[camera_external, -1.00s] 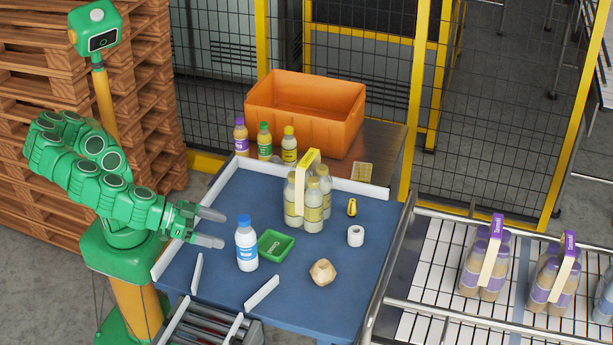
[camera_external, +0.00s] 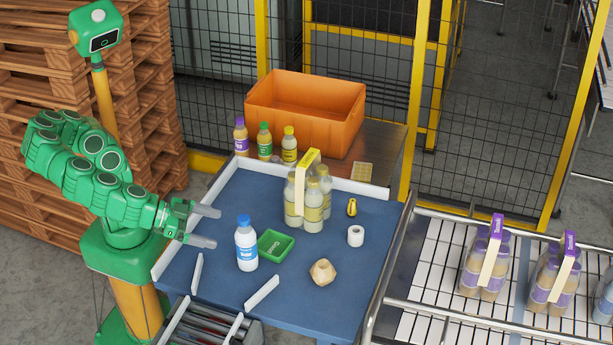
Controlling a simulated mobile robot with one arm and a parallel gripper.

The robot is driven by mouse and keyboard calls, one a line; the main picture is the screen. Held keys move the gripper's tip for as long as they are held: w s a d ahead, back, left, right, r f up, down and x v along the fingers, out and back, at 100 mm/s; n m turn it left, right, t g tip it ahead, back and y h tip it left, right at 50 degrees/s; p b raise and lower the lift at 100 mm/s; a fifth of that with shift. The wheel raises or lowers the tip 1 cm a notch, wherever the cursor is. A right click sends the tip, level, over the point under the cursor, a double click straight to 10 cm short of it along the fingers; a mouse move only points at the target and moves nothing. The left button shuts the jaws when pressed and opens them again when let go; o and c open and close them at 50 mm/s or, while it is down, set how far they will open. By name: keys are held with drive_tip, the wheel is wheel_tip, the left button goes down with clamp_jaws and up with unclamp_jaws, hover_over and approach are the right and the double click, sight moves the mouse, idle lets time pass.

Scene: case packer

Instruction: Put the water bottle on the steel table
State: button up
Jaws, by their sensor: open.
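The water bottle (camera_external: 246,246) is white with a blue cap and a blue label. It stands upright on the blue work surface (camera_external: 225,282), just left of a small green tray. My gripper (camera_external: 213,228) is at the left side of the blue surface, its two fingers pointing right toward the bottle. It is open and empty, and a gap shows between the fingertips and the bottle. The steel table (camera_external: 388,150) is behind the blue surface. It carries an orange crate and several small bottles.
The orange crate (camera_external: 304,112) and a yellow grid piece (camera_external: 363,170) are on the steel table. The green tray (camera_external: 275,245), a bottle multipack (camera_external: 308,200), a white tape roll (camera_external: 355,236) and a tan faceted object (camera_external: 322,272) are on the blue surface. White guide rails edge it.

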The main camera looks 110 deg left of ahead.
sight(246, 245)
drive_tip(key=shift+w+a+f+m, duration=0.6)
drive_tip(key=shift+w+f+m, duration=0.7)
drive_tip(key=shift+m, duration=4.35)
drive_tip(key=shift+w+a+f+m, duration=0.75)
drive_tip(key=shift+w+m, duration=0.8)
drive_tip(key=shift+m, duration=4.15)
drive_tip(key=shift+w+a+f+m, duration=0.4)
drive_tip(key=shift+w+f+m, duration=0.95)
drive_tip(key=shift+m, duration=4.3)
drive_tip(key=shift+w+r, duration=0.1)
